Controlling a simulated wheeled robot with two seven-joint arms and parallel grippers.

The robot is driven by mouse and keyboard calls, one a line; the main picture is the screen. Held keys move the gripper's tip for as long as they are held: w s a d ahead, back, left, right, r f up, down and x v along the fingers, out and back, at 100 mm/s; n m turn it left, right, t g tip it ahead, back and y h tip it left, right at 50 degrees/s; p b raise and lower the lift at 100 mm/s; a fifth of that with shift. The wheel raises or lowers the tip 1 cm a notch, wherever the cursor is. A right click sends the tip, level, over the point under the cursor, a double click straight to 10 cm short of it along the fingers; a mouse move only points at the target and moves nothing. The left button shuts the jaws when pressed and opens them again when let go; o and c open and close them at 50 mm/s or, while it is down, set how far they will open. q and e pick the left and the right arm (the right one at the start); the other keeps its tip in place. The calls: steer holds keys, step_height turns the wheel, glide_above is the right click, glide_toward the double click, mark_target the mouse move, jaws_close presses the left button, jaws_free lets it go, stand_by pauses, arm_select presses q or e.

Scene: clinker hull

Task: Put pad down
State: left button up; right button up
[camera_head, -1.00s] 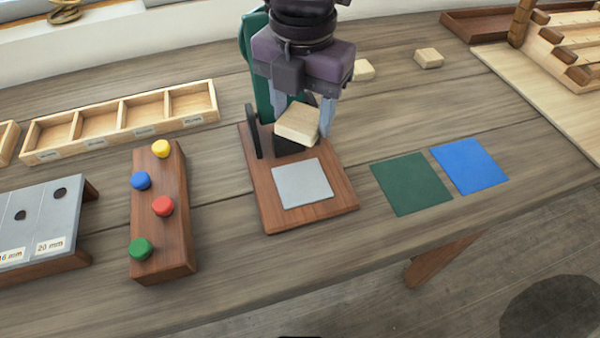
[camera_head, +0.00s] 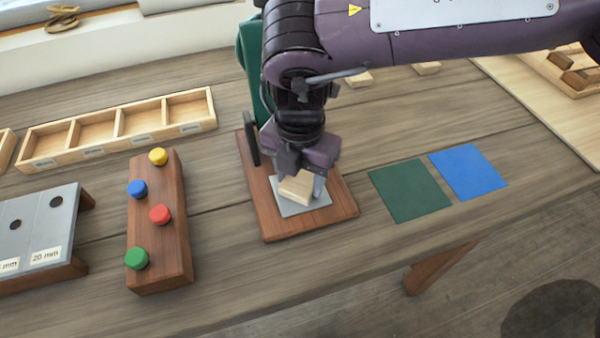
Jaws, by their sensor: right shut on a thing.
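A small pale wooden pad (camera_head: 296,188) is between the fingers of my right gripper (camera_head: 303,186). The gripper is shut on it and points down. The pad is over the grey square plate (camera_head: 318,204) on the brown wooden base (camera_head: 282,229); I cannot tell whether it touches the plate. My right arm comes in from the upper right and hides part of the green upright (camera_head: 250,62) behind. My left gripper is not in view.
A green square (camera_head: 408,191) and a blue square (camera_head: 467,171) lie flat to the right. A brown block with coloured knobs (camera_head: 175,250) and a grey hole gauge (camera_head: 40,225) stand left. A compartment tray (camera_head: 62,160) is behind them. Two pale blocks (camera_head: 358,78) lie behind my arm.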

mark_target(300, 182)
steer(key=shift+f, duration=0.15)
steer(key=o, duration=1)
steer(key=shift+c, duration=0.2)
steer(key=shift+r, duration=0.4)
step_height(300, 182, up, 12)
steer(key=shift+f, duration=0.2)
steer(key=shift+r, duration=0.1)
